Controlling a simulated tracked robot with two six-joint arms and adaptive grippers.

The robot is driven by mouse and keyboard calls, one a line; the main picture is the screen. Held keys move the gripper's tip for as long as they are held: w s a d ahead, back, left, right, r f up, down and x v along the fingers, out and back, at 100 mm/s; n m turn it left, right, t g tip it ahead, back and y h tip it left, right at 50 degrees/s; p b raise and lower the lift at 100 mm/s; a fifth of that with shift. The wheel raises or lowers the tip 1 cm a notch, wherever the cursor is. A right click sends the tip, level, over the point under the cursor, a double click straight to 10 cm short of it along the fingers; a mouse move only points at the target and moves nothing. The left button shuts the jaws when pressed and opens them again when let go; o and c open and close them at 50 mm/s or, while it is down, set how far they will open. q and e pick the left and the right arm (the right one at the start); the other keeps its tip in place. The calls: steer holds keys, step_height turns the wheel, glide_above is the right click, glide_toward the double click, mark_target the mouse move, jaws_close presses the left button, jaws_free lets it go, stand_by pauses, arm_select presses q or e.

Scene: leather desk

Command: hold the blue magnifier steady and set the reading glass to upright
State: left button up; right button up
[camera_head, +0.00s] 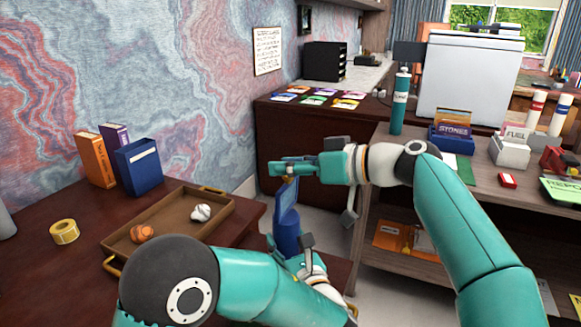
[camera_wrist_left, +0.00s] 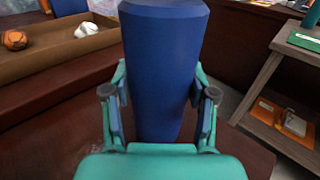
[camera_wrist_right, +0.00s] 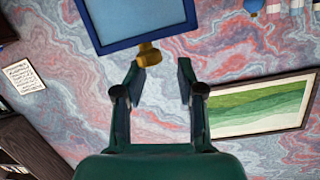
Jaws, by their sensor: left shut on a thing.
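The blue magnifier (camera_head: 288,236) has a dark blue body that fills the middle of the left wrist view (camera_wrist_left: 165,65). My left gripper (camera_head: 290,247) is shut on this body, with a finger on each side. The reading glass (camera_head: 286,200) is a pale blue pane in a blue frame above the body, seen at a steep slant; its exact tilt is hard to tell. In the right wrist view the glass (camera_wrist_right: 140,18) is partly cut off, with a gold knob (camera_wrist_right: 149,55) on its edge. My right gripper (camera_wrist_right: 160,72) is open, its fingertips just short of the knob.
A wooden tray (camera_head: 128,235) with an orange ball and a white ball sits left of the magnifier. A shelf unit (camera_head: 375,235) stands to the right, behind my right arm.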

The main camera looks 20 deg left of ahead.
steer(key=shift+w+f, duration=0.25)
steer(key=shift+f, duration=0.2)
steer(key=shift+r, duration=0.15)
steer(key=v, duration=1.2)
